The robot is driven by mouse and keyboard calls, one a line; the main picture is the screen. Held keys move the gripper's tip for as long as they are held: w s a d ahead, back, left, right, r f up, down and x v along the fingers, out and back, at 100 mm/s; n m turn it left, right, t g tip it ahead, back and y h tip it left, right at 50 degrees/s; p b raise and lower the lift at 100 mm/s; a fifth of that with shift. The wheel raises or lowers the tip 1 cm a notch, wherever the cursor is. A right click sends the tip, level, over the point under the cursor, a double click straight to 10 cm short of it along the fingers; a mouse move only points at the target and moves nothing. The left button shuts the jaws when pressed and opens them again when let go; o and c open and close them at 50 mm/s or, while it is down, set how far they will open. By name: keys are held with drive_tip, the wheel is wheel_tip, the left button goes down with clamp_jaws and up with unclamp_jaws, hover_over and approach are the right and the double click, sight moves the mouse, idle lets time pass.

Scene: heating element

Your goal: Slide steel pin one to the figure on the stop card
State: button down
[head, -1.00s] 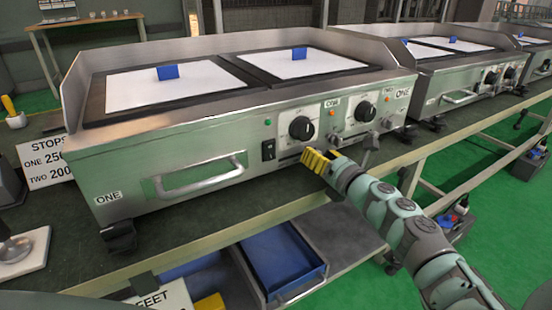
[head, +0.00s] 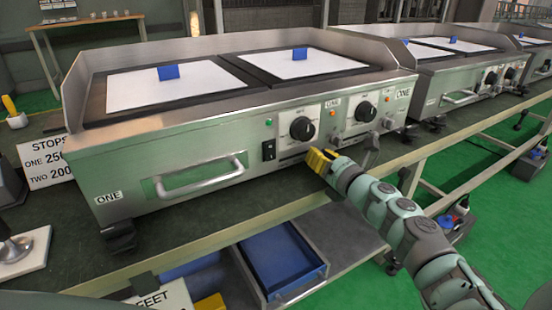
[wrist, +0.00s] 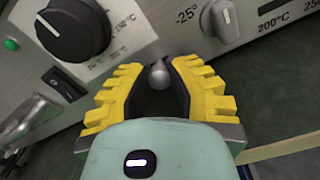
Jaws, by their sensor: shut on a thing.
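The stop card (head: 46,162) leans at the left of the near griddle in the head view and reads STOPS, ONE 250, TWO 200. My gripper (head: 318,160) has yellow fingers and is at the lower front panel, below the left dial (head: 301,128). In the wrist view my gripper (wrist: 158,82) is shut on a steel pin (wrist: 159,74) with a round head, between the fingertips. In the head view my gripper hides the pin.
The near griddle (head: 170,165) has a handle (head: 200,178) and a black switch (head: 268,150) left of my gripper. A second dial (head: 365,112) is to the right. A blue drawer tray (head: 285,262) sits open below.

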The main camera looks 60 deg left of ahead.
sight(299, 155)
drive_tip(key=shift+s+a, duration=0.15)
drive_tip(key=shift+s, duration=2)
drive_tip(key=shift+w, duration=0.1)
drive_tip(key=c, duration=0.9)
unclamp_jaws()
drive_tip(key=shift+o, duration=0.2)
drive_tip(key=shift+w+d, duration=0.1)
drive_tip(key=shift+d, duration=0.2)
drive_tip(key=s+d, duration=0.1)
drive_tip(key=d, duration=1)
drive_tip(key=shift+d, duration=0.25)
